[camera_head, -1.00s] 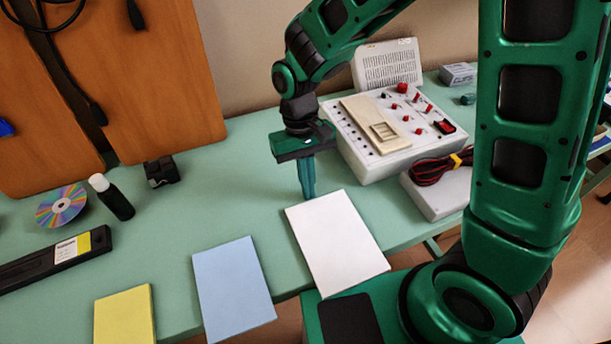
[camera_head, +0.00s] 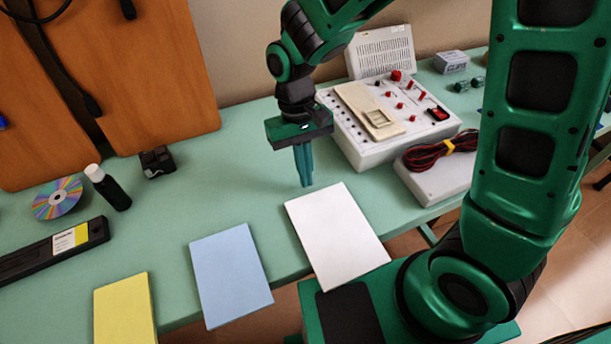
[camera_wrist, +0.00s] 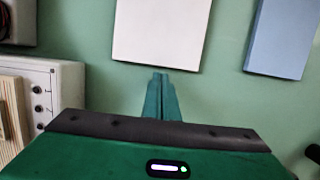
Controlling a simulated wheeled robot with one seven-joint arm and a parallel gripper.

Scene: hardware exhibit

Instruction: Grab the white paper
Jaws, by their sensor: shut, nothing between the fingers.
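The white paper (camera_head: 337,238) lies flat at the front edge of the green table, to the right of the blue paper. In the wrist view the white paper (camera_wrist: 158,32) is at the top middle, just beyond the fingertips. My gripper (camera_head: 306,184) points down at the far side of the white paper, near its far left corner. Its fingers are shut together and hold nothing. The fingertips (camera_wrist: 160,75) also show in the wrist view, apart from the paper in that picture. I cannot tell the exact height of the tips above the table.
A blue paper (camera_head: 231,275) and a yellow paper (camera_head: 125,310) lie to the left. A white control box (camera_head: 385,150) with red knobs stands behind my gripper to the right. A black bottle (camera_head: 113,192) and a disc (camera_head: 57,199) are at the far left.

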